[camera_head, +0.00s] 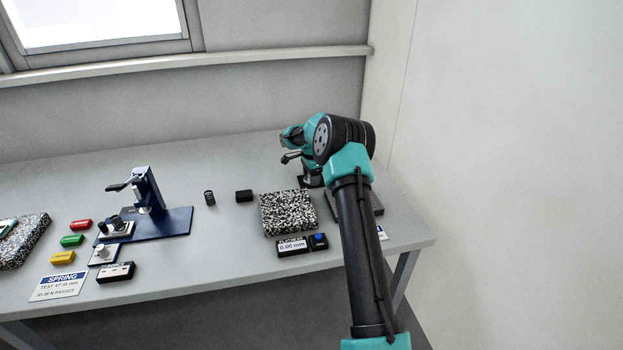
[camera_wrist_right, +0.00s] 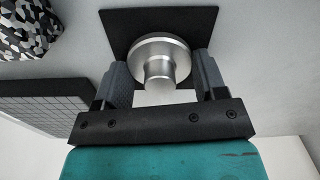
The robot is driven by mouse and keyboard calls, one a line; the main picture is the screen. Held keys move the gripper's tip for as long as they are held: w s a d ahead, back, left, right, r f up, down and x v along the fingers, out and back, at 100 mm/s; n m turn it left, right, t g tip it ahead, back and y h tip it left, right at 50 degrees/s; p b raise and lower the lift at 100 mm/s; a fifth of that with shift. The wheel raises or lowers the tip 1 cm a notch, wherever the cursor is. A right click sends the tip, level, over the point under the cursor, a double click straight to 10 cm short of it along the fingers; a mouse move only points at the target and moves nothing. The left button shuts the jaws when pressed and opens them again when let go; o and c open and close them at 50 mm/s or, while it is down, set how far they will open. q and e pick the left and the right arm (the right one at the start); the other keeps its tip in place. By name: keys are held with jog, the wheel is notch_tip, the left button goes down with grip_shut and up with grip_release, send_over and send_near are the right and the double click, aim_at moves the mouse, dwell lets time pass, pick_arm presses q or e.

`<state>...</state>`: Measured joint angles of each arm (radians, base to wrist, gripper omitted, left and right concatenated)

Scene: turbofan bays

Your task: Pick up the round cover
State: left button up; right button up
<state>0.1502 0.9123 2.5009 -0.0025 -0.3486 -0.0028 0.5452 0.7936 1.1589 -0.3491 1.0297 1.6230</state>
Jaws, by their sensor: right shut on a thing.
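The round cover (camera_wrist_right: 160,48), a shiny silver metal disc with a raised cylindrical knob, shows in the right wrist view. It is between the two grey fingers of my right gripper (camera_wrist_right: 162,66), which is shut on it. Behind the cover is a black square pad (camera_wrist_right: 120,22); I cannot tell whether the cover still touches it. In the head view my right arm reaches over the right part of the table, and the cover cannot be made out there. My left gripper is not in view.
A speckled block (camera_head: 288,213) lies left of my right arm, with a 0.00 mm display (camera_head: 293,247) in front. A small black block (camera_head: 244,196), a spring (camera_head: 209,198) and a blue stand (camera_head: 170,223) are farther left. The table (camera_head: 215,265) is clear at front centre.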

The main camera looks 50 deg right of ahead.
jog(key=shift+r, duration=0.1)
notch_tip(320, 180, up, 10)
jog(key=shift+f, duration=0.1)
dwell(0.3)
